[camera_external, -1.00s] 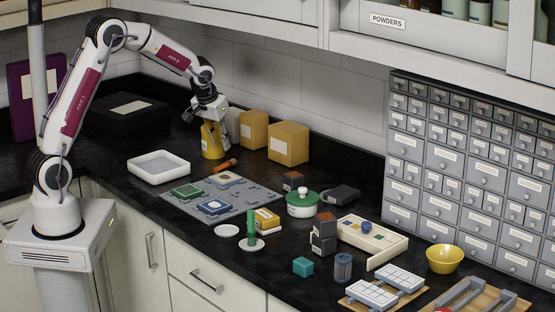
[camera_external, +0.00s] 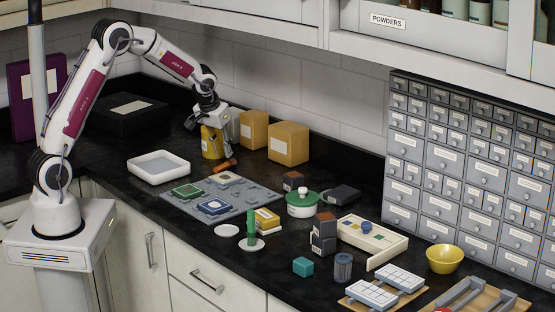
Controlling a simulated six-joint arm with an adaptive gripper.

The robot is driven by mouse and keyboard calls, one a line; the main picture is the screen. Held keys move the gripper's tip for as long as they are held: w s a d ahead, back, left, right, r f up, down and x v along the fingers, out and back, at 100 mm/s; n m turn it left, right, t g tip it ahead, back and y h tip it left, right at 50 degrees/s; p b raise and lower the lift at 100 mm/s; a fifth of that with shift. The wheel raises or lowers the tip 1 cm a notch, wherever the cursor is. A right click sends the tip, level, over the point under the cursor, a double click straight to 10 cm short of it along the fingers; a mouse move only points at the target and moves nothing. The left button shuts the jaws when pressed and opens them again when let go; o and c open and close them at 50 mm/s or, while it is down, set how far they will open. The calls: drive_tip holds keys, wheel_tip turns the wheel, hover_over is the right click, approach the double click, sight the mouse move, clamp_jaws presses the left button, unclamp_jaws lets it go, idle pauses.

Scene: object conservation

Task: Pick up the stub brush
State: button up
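A short orange-brown handled piece (camera_external: 224,166), which looks like the stub brush, lies on the black counter just behind the grey mat. It is small, and its bristles cannot be made out. My gripper (camera_external: 227,152) points down just above and behind it, in front of the tan boxes and beside the yellow container (camera_external: 210,143). The gripper partly covers that container. The fingers are dark and small here, so I cannot tell whether they are apart or touching the brush.
Two tan boxes (camera_external: 288,144) stand right of my gripper. A white pot (camera_external: 302,205) with a green lid and several blocks crowd the right.

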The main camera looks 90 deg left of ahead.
sight(227, 162)
drive_tip(key=shift+x, duration=2.45)
clamp_jaws()
